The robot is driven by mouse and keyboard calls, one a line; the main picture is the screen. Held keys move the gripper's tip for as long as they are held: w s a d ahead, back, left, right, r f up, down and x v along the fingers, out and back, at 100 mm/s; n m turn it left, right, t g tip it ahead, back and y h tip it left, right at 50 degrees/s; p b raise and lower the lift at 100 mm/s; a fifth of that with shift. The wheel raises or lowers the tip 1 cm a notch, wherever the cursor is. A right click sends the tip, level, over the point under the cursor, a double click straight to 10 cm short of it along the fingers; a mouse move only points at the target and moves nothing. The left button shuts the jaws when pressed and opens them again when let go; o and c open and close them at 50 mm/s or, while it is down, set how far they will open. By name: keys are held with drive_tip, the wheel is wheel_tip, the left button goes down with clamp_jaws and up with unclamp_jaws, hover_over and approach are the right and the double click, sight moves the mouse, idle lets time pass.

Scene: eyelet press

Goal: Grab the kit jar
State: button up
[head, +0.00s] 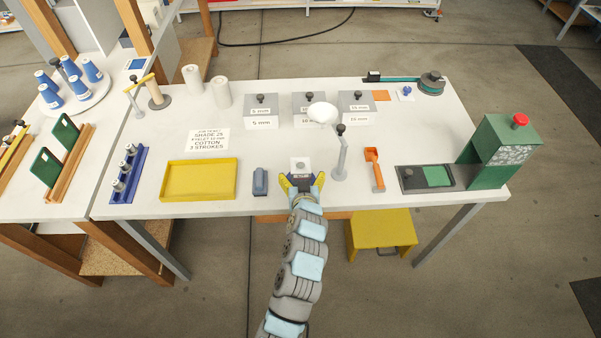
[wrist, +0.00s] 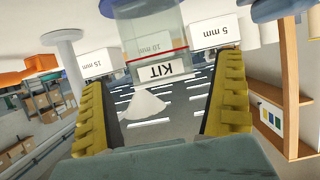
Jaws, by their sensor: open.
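The kit jar (wrist: 152,40) is a clear jar with a red line and a white KIT label. It appears upside down in the wrist view, ahead of my fingers and in line with the gap between them. In the head view the jar (head: 300,164) stands near the table's front edge, just beyond my gripper (head: 303,181). My gripper also shows in the wrist view (wrist: 163,72), with its yellow fingers spread apart and nothing gripped. The lower part of the jar is partly hidden by my gripper in the head view.
A lamp (head: 340,155) stands close on the right, with an orange tool (head: 374,170) beyond it. A blue-grey block (head: 260,181) and a yellow tray (head: 199,181) lie to the left. Labelled bins (head: 308,109) stand behind. A green press (head: 500,150) is at the far right.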

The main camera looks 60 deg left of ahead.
sight(300, 169)
drive_tip(key=x, duration=0.4)
drive_tip(key=shift+s+a+r, duration=0.1)
drive_tip(key=shift+a+f, duration=0.3)
drive_tip(key=shift+a, duration=0.05)
drive_tip(key=c, duration=1.3)
